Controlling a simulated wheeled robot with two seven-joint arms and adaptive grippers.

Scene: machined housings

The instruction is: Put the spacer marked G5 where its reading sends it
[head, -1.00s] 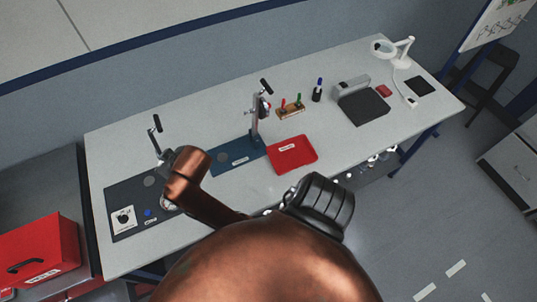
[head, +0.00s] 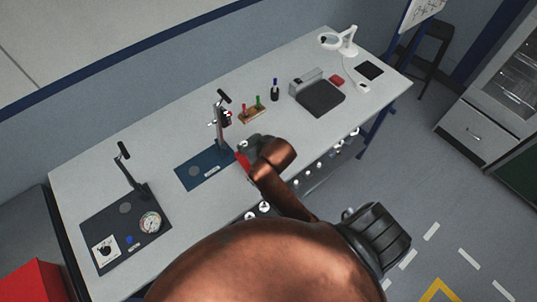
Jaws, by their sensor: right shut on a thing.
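My right gripper (head: 248,146) is over the red tray (head: 242,160), at the right end of the blue mat (head: 187,178). The gripper is small in view and partly hidden by my copper-coloured wrist. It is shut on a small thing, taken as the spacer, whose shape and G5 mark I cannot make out. Most of the tray is hidden behind the wrist. A round dial gauge (head: 150,222) with a white face is on the dark mat (head: 163,245) at the left, beside a black stand (head: 133,177). My left gripper is not in view.
A second stand (head: 221,130) rises from the blue mat, close left of the gripper. Behind are a wooden block with coloured pegs (head: 252,114), a dark bottle (head: 274,92) and a grey device (head: 320,97). A magnifier lamp (head: 346,43) stands far right. Tabletop between mats is clear.

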